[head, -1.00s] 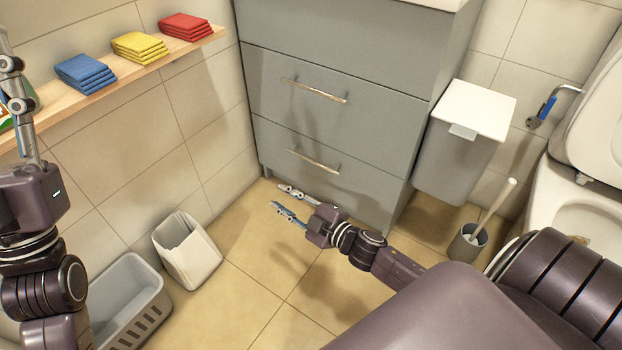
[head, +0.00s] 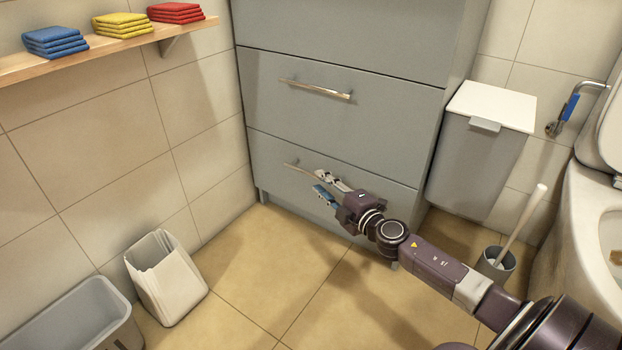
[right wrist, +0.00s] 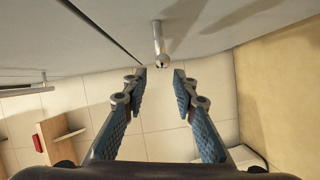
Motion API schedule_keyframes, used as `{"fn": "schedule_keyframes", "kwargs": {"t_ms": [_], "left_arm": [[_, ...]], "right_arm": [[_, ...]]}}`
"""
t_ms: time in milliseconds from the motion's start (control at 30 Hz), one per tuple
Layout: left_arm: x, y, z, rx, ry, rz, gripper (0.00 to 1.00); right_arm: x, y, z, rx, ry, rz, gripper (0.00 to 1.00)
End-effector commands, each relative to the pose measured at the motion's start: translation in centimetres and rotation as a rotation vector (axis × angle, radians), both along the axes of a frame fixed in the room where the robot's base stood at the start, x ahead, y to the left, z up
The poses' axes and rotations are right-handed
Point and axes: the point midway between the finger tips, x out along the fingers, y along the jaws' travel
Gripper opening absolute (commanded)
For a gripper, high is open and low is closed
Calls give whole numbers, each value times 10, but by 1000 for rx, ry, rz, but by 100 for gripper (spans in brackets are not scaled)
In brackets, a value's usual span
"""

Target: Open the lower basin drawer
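The lower basin drawer (head: 270,148) is the lower grey front of the cabinet and looks shut. Its bar handle (head: 292,165) shows at its left end; my right gripper hides the rest. My right gripper (head: 322,185) is in front of this drawer, close to the handle. In the right wrist view the gripper (right wrist: 160,82) is open, with a gap between its blue fingertips. There the handle (right wrist: 158,42) shows nearly end-on, just beyond the gap, lined up with it. I cannot tell whether the fingers touch it. My left gripper is out of view.
The upper drawer (head: 390,112) with its own handle (head: 318,89) is above, shut. A grey bin (head: 470,165) hangs at the right, above a toilet brush holder (head: 495,263). A white bin (head: 165,280) and a grey basket (head: 75,320) stand at the lower left. The floor between is clear.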

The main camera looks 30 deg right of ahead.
Motion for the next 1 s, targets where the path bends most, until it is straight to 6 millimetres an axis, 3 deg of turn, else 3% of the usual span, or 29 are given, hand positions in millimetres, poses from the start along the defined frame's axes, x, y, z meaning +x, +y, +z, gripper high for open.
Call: {"fn": "schedule_keyframes", "kwargs": {"t_ms": [200,500,933,1000], "left_arm": [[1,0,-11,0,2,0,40],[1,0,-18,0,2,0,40],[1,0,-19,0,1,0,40],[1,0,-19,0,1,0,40]], "right_arm": [[29,-1,-3,-1,-2,-1,26],[54,0,-5,0,0,-1,26],[59,0,-5,1,1,-1,26],[59,0,-5,1,1,-1,18]]}}
